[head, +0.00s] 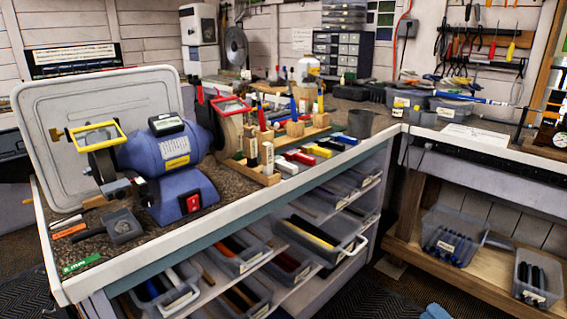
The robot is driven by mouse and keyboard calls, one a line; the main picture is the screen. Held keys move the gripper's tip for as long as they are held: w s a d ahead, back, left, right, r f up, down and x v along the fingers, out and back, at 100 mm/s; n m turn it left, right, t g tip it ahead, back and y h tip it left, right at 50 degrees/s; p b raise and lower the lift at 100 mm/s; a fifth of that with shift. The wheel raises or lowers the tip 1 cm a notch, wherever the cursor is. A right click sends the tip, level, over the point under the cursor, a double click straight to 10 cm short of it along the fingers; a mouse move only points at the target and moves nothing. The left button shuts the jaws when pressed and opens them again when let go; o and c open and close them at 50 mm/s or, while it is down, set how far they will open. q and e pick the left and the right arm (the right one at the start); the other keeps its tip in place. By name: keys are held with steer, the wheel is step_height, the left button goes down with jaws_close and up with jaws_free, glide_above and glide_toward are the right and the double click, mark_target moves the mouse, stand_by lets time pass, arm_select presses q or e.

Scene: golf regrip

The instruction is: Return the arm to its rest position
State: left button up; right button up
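Only a small light-blue piece of my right gripper (436,312) shows, at the bottom edge of the head view, right of centre. It is over the floor, in front of the workbench and apart from it. The rest of it is cut off by the frame, so I cannot tell whether it is open or shut, or whether it holds anything. My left gripper and arm are not in view.
A workbench (262,212) carries a blue bench grinder (176,158) and several handled tools in wooden racks. Grey bins, one of them (318,236) pulled out, fill the shelves below. A second bench (480,146) stands right, with bins (450,236) underneath.

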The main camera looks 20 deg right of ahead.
steer(key=w+d+r+n+g+y, duration=0.1)
steer(key=w+d+r+n+y, duration=0.2)
steer(key=w+d+r+n, duration=0.25)
steer(key=s+a+f+m+g, duration=0.3)
steer(key=s+a+m, duration=0.15)
steer(key=a, duration=0.55)
steer(key=s+a+f+m+g, duration=0.3)
steer(key=a+m, duration=0.3)
steer(key=a, duration=0.5)
steer(key=s+a+f+m+g, duration=0.3)
steer(key=s+a+m, duration=0.15)
steer(key=a, duration=0.55)
steer(key=w+a+r+m+t, duration=0.1)
steer(key=w+a+r+m, duration=0.1)
steer(key=a+m, duration=0.55)
arm_select(q)
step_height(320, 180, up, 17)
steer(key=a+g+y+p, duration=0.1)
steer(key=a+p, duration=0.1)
steer(key=p, duration=2.5)
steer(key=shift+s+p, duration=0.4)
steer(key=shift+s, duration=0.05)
arm_select(e)
step_height(320, 180, up, 17)
steer(key=s+n, duration=0.1)
steer(key=shift+s+r+h, duration=0.2)
steer(key=shift+s+h, duration=0.2)
